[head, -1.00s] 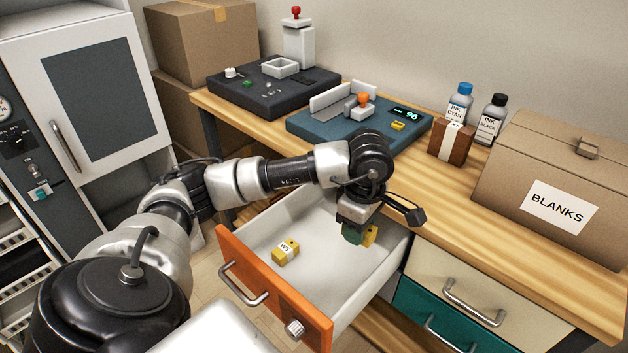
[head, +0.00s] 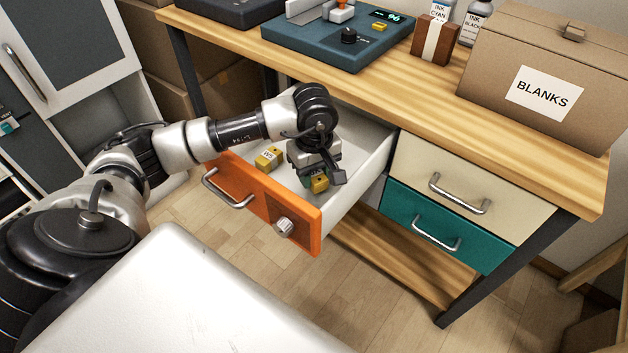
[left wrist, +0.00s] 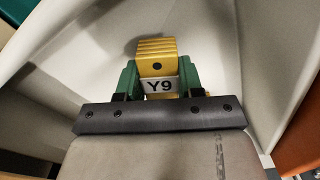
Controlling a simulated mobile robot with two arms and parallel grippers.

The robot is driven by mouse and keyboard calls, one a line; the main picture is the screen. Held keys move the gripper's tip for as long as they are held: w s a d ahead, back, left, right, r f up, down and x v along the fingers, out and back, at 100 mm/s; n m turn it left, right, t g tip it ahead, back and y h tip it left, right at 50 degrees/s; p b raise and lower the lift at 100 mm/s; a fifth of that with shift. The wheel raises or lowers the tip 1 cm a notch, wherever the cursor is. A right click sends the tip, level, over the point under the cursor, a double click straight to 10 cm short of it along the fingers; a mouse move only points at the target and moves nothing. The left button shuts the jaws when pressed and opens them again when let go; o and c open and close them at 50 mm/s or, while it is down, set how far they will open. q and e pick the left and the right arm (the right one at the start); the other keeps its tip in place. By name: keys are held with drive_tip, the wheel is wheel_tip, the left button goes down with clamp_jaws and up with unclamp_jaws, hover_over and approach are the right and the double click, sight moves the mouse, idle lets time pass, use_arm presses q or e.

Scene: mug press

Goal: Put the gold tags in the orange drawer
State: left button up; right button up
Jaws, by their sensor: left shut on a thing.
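The orange drawer (head: 262,205) is pulled out, with its white inside facing up. One gold tag (head: 269,158) with a white label lies on its floor near the left front. My left gripper (head: 312,182) is inside the drawer's outline, toward its right front, and is shut on a second gold tag (head: 320,184). In the left wrist view this gold tag (left wrist: 157,68) reads Y9 and sits between the green fingers, with white drawer surfaces around it. I cannot tell whether it touches the drawer floor. My right gripper is not in view.
A small gold piece (head: 379,27) is on the blue press unit (head: 345,45) on the bench. A BLANKS box (head: 550,75), a brown block (head: 435,40) and ink bottles stand on the bench. Cream (head: 500,185) and teal (head: 470,228) drawers are shut at the right.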

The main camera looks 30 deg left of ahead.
sight(314, 183)
use_arm(q)
wheel_tip(314, 183, down, 3)
drive_tip(key=shift+r, duration=0.15)
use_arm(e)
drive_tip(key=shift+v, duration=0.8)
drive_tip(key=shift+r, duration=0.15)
use_arm(q)
drive_tip(key=shift+f+b, duration=0.2)
drive_tip(key=shift+b, duration=0.15)
drive_tip(key=o, duration=0.9)
drive_tip(key=shift+o, duration=0.2)
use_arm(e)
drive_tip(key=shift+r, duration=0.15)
use_arm(q)
drive_tip(key=shift+r, duration=0.15)
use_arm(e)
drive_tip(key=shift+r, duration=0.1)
use_arm(q)
drive_tip(key=shift+r+p, duration=0.25)
drive_tip(key=shift+p, duration=0.05)
wheel_tip(314, 183, up, 12)
drive_tip(key=shift+f+p, duration=0.2)
drive_tip(key=shift+p, duration=0.6)
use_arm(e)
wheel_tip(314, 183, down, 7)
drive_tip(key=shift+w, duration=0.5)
